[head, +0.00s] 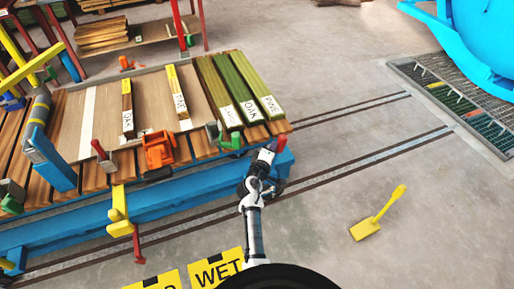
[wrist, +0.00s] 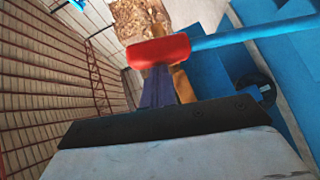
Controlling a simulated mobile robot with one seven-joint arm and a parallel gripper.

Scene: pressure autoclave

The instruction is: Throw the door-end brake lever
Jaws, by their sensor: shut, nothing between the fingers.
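The brake lever has a red grip (wrist: 158,50) on a blue rod (wrist: 250,32) in the wrist view. In the head view its red grip (head: 281,145) shows at the right end of the blue trolley (head: 165,202). My gripper (head: 271,152) is at this end, beside the grip. In the wrist view my gripper (wrist: 160,72) is shut, with its dark fingers pointing at the underside of the red grip. The fingertips look close to or against the grip; I cannot tell whether they touch. Nothing is held between the fingers.
Timber labelled OAK and PINE (head: 235,92) lies on the trolley. Yellow WET signs (head: 215,270) are at the front.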

